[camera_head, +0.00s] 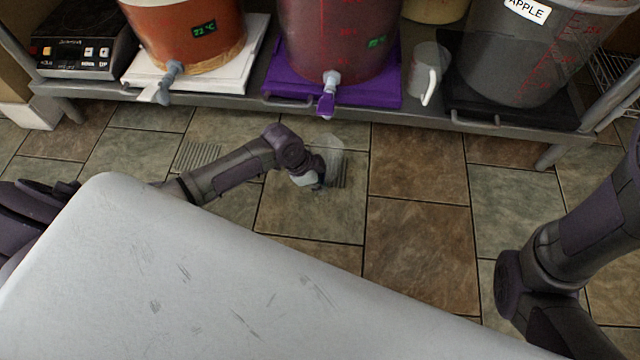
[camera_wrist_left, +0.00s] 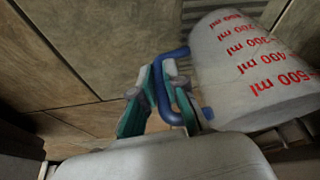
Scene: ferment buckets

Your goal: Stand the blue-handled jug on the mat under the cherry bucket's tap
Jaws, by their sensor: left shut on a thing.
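The clear jug (camera_head: 329,146) with the blue handle (camera_wrist_left: 170,88) shows red ml marks (camera_wrist_left: 255,60) in the left wrist view. My left gripper (camera_head: 312,180) is shut on the handle, its fingers (camera_wrist_left: 150,95) on either side of it. A grey ribbed mat (camera_head: 342,176) lies on the floor in front of the dark red bucket (camera_head: 340,35). The jug partly covers this mat; whether it touches it I cannot tell. The bucket has a tap with a purple lever (camera_head: 326,102) above the floor; no cherry label is visible. My right gripper is out of view.
The buckets stand on a low metal shelf (camera_head: 200,101). An amber bucket (camera_head: 190,35) is left, a grey one labelled APPLE (camera_head: 530,50) right, with a white-handled jug (camera_head: 430,75) between. Another ribbed mat (camera_head: 195,157) lies left. Open tile floor (camera_head: 420,230) is to the right.

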